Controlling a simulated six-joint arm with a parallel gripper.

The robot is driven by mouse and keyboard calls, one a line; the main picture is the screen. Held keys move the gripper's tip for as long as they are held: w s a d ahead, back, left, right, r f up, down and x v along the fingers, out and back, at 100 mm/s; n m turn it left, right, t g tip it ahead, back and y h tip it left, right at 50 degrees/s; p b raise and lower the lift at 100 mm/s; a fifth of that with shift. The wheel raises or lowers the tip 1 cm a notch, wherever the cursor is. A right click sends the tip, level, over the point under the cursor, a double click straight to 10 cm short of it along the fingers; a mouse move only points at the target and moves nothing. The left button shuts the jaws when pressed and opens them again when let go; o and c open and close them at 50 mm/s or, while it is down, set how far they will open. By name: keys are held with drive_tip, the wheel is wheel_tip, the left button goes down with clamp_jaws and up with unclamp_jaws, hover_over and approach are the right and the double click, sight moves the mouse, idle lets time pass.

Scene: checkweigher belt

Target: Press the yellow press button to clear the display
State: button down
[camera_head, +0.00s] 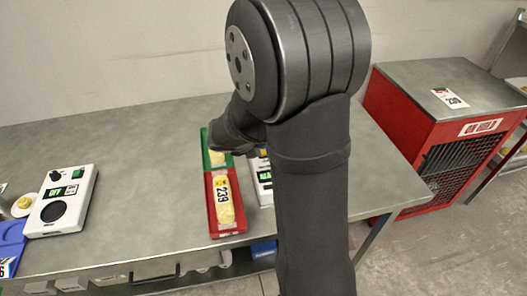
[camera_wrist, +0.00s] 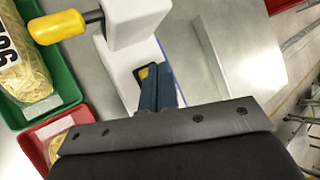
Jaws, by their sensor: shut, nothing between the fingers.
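My gripper (camera_wrist: 157,86) is shut and empty, its dark blue fingers side by side over the white checkweigher unit (camera_wrist: 124,65). A small yellow part (camera_wrist: 143,73) with a dark edge, likely the press button, shows right beside the fingertips. It is partly covered by them, and I cannot tell whether they touch it. A larger yellow grip (camera_wrist: 57,27) on a black rod sticks out to the left from the white housing. In the head view, my arm hides the fingers and most of the white unit (camera_head: 263,186), whose green-lit display (camera_head: 265,177) is partly visible.
A red tray (camera_head: 211,207) holds a yellow pack (camera_head: 224,187) labelled 239. A green tray (camera_head: 205,148) with another pack lies behind it. A white box (camera_head: 80,204) with a knob and speaker stands at left. A red cabinet (camera_head: 400,140) stands right of the table (camera_head: 130,150).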

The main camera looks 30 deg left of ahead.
drive_tip(key=shift+r, duration=0.15)
drive_tip(key=shift+r, duration=2.5)
wheel_tip(320, 180, up, 4)
drive_tip(key=shift+f, duration=0.1)
